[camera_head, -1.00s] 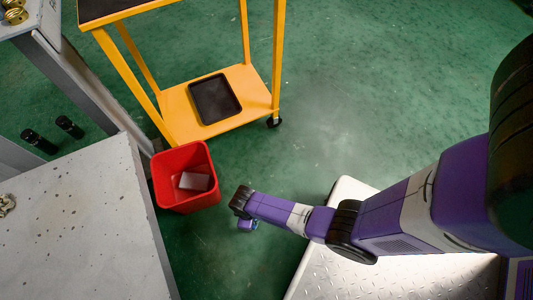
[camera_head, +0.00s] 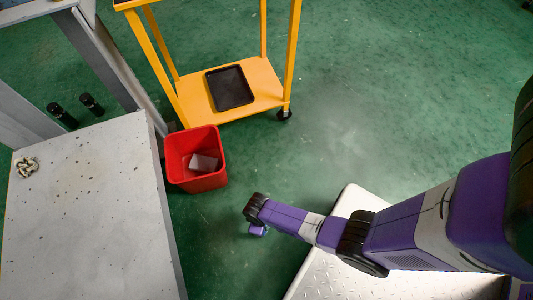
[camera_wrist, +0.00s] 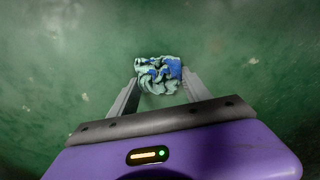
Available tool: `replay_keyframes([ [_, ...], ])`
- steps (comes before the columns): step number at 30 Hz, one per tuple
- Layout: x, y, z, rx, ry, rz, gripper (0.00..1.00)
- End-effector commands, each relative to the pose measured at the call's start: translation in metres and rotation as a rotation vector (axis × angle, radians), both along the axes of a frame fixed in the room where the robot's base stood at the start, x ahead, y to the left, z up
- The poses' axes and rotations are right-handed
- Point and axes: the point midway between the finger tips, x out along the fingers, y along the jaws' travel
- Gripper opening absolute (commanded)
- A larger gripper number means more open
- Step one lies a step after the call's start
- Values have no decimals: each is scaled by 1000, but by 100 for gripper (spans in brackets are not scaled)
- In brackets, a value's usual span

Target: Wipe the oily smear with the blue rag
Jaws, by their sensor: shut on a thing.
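A crumpled blue and pale-teal rag (camera_wrist: 158,76) is between the two grey fingers of my gripper (camera_wrist: 160,72) in the wrist view. The fingers are shut on it, and it hangs over green floor. In the head view my gripper (camera_head: 258,230) points down at the end of the purple arm, just right of the red bin, and the rag is mostly hidden there. I cannot make out a clear oily smear in either view. The grey bench top (camera_head: 95,215) at the left carries small dark specks.
A red bin (camera_head: 178,177) with a grey block-like thing inside stands against the bench's right side. A yellow cart (camera_head: 268,92) with a black tray (camera_head: 230,88) is behind it. A knotted pale thing (camera_head: 27,167) lies on the bench. Floor at the right is clear.

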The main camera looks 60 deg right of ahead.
Motion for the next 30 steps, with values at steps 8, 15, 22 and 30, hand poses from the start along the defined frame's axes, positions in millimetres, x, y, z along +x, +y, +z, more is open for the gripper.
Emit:
replay_keyframes([
  [8, 4, 1, 41, 0, -3, -1, 18],
  [15, 6, 3, 62, 0, -4, -2, 18],
  [22, 8, 4, 79, -1, -4, -2, 18],
  [30, 9, 4, 79, 0, -4, -2, 18],
])
